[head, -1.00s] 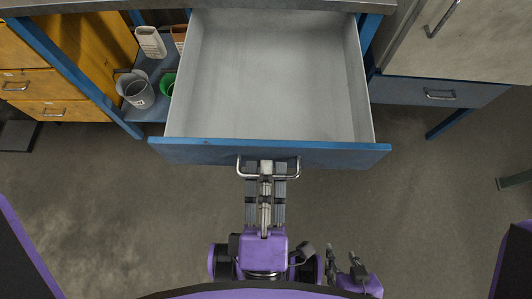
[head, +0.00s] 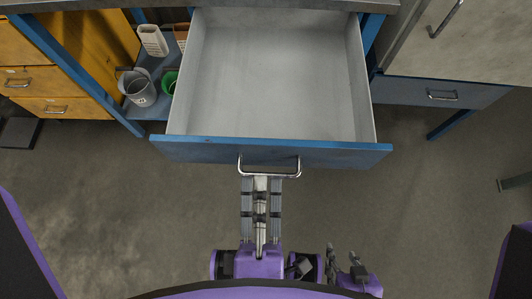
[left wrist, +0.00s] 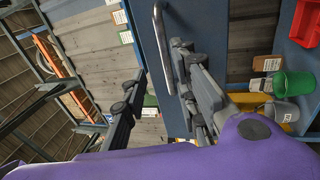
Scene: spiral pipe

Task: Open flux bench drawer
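The flux bench drawer (head: 272,90) is pulled far out from under the bench top in the head view, and its grey inside is empty. Its blue front (head: 200,150) carries a metal bar handle (head: 270,174), which also shows in the left wrist view (left wrist: 161,40). My left gripper (head: 262,180) is just in front of the handle. In the left wrist view its fingers (left wrist: 159,58) are spread apart near the bar, holding nothing. My right gripper (head: 343,250) is low in the head view, away from the drawer, with its fingers apart and empty.
Left of the drawer, a blue shelf holds a grey bucket (head: 138,88), a green bucket (head: 170,82) and a white container (head: 152,40). A yellow cabinet (head: 45,80) stands at far left. A closed drawer (head: 440,94) is at right. The floor ahead is clear.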

